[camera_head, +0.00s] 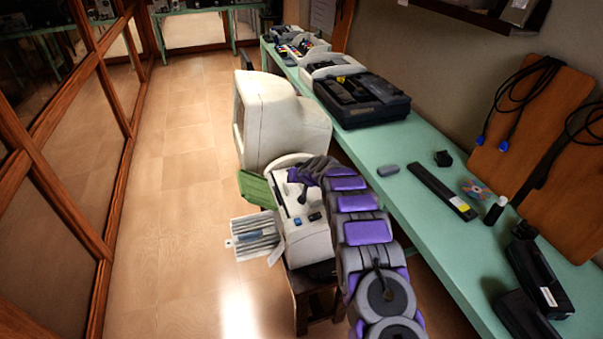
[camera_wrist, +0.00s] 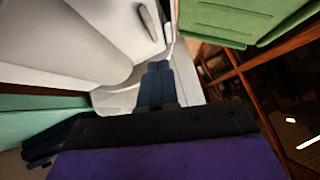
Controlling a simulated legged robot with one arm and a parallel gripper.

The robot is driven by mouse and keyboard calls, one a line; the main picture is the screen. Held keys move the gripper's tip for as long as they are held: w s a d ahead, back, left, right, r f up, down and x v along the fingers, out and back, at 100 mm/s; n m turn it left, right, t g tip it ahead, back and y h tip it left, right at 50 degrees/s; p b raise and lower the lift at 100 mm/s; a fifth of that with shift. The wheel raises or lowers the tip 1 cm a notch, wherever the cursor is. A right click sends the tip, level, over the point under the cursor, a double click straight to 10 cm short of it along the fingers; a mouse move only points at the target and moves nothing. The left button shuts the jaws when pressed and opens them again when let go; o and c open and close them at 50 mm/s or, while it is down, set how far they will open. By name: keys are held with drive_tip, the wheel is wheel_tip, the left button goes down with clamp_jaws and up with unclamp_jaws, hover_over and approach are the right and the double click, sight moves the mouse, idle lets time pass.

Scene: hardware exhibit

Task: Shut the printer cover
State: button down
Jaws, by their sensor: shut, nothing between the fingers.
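A white printer (camera_head: 308,238) stands on a dark stool, below and in front of a bulky white monitor. A green panel (camera_head: 257,188) sticks out at its upper left, and a grey slatted tray (camera_head: 253,237) sticks out lower down. I cannot tell for sure which part is the cover. The green panel also shows in the wrist view (camera_wrist: 240,18), at the upper right, apart from my fingers. My gripper (camera_wrist: 158,68) is shut and empty, its dark fingers in front of the white casing (camera_wrist: 118,98). I cannot tell whether they touch it. My arm hides the printer's right side.
The white monitor (camera_head: 275,118) stands close behind the printer. A long green table (camera_head: 425,150) runs along the right, with a dark printer (camera_head: 362,100), a black bar (camera_head: 441,191) and small items on it. The wooden floor (camera_head: 180,200) to the left is clear up to the wood-framed glass.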

sight(287, 200)
drive_tip(key=a+f+h, duration=0.1)
drive_tip(key=f+n+p, duration=0.1)
drive_tip(key=shift+s+a+f+h, duration=0.3)
drive_tip(key=shift+a+h, duration=0.05)
drive_tip(key=shift+h, duration=0.05)
drive_tip(key=shift+d+f, duration=0.1)
drive_tip(key=shift+f, duration=0.25)
drive_tip(key=shift+a+f+p, duration=0.2)
drive_tip(key=shift+f+p, duration=0.1)
drive_tip(key=shift+f, duration=0.2)
drive_tip(key=shift+s+a+f, duration=0.15)
drive_tip(key=shift+s+f, duration=0.15)
drive_tip(key=shift+f, duration=0.2)
drive_tip(key=shift+s+f, duration=0.1)
